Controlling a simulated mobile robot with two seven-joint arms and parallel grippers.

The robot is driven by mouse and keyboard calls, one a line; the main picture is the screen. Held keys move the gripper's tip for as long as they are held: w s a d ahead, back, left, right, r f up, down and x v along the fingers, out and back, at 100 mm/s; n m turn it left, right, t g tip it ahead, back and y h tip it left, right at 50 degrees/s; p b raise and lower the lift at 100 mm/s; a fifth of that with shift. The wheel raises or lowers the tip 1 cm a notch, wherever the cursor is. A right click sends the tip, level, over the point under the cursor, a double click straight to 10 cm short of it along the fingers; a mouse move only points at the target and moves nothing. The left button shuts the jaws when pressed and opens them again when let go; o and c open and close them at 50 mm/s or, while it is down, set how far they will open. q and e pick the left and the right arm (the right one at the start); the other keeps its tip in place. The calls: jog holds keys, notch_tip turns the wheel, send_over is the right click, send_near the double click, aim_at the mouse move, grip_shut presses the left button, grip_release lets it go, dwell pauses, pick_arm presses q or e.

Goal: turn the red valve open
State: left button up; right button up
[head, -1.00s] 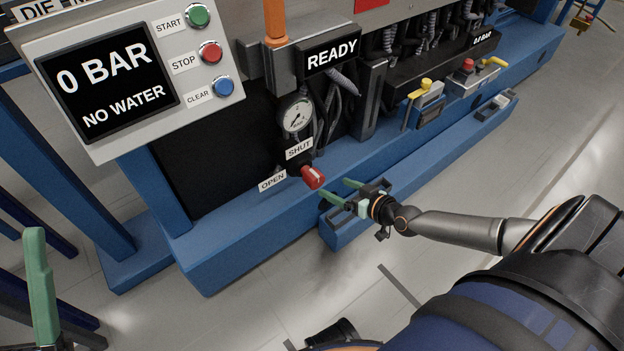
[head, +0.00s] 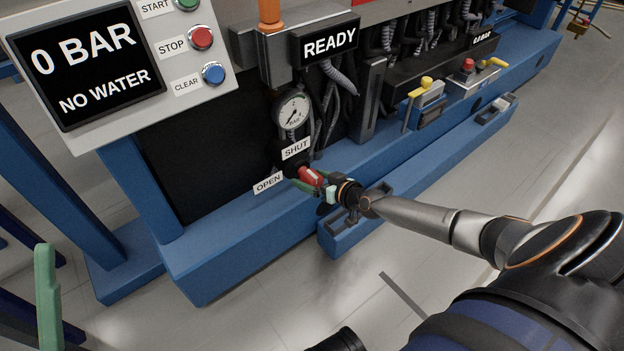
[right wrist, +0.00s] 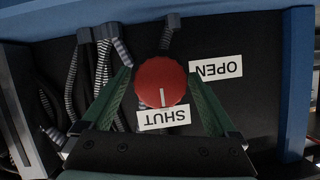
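The red valve (head: 311,176) is a round knob low on the machine's blue frame, between the SHUT label (head: 296,149) and the OPEN label (head: 268,183). In the right wrist view the valve (right wrist: 161,80) has a white pointer line towards the SHUT label (right wrist: 164,118); the OPEN label (right wrist: 216,68) is to its right. My right gripper (head: 308,181) is at the valve, its green fingers open on either side of the knob, with a small gap showing on each side. My left gripper (head: 46,298) shows only one green finger at the lower left.
A pressure gauge (head: 293,110) is above the valve, its face reading in BAR. A panel screen (head: 92,62) reads 0 BAR, NO WATER; another sign (head: 329,42) reads READY. Grey hoses hang behind. The blue base beam (head: 400,165) runs below; open floor lies in front.

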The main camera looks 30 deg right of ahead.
jog(key=c, duration=1.3)
jog(key=shift+r+p, duration=0.15)
jog(key=shift+p, duration=0.6)
jog(key=shift+c, duration=0.2)
jog(key=n+h+p, duration=0.2)
jog(key=n+p, duration=0.1)
jog(key=p, duration=0.4)
jog(key=shift+a+h, duration=0.15)
jog(key=shift+h, duration=0.15)
jog(key=shift+n+h+p, duration=0.4)
jog(key=shift+n+p, duration=0.15)
jog(key=shift+n, duration=0.25)
jog(key=shift+a+f+n+h, duration=0.1)
jog(key=shift+f+n+h, duration=0.1)
jog(key=shift+n+h, duration=0.3)
jog(key=shift+f+n+t+h, duration=0.2)
jog(key=shift+n+t+h, duration=0.3)
jog(key=shift+n, duration=0.6)
jog(key=n+h+b, duration=0.1)
jog(key=n, duration=0.1)
jog(key=shift+n+t, duration=0.3)
jog(key=shift+t, duration=0.1)
pick_arm(q)
notch_tip(320, 180, up, 7)
jog(key=b, duration=0.2)
jog(key=shift+s+a, duration=0.15)
jog(key=shift+a, duration=0.25)
pick_arm(e)
jog(key=shift+n+t+h, duration=0.5)
jog(key=shift+n, duration=0.7)
